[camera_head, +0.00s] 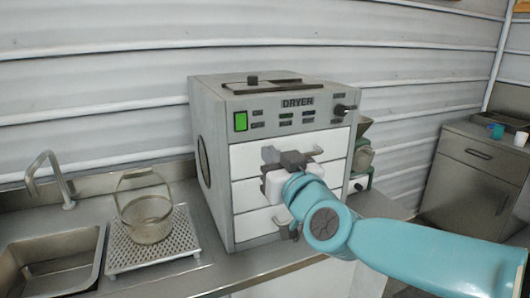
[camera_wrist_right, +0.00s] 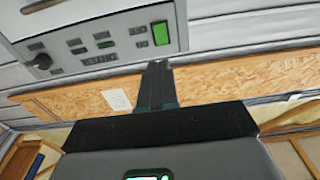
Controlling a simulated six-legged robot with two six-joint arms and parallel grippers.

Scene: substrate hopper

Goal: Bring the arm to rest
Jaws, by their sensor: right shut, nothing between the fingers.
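My right arm comes in from the right in the head view. Its right gripper (camera_head: 283,157) is in front of the dryer's (camera_head: 291,116) white drawer fronts, below the control panel. I cannot tell whether it touches a drawer. In the right wrist view the dark fingers (camera_wrist_right: 157,84) are together with nothing between them. That view also shows the dryer's panel (camera_wrist_right: 100,42), upside down, with a green display and a knob. My left gripper is in neither view.
A steel sink (camera_head: 52,262) with a tap stands at the left. A glass basket (camera_head: 147,218) with a handle stands on a perforated tray (camera_head: 187,245) beside the dryer. A grey cabinet (camera_head: 471,177) stands at the right. The wrist view shows a wooden board (camera_wrist_right: 215,85) with a paper.

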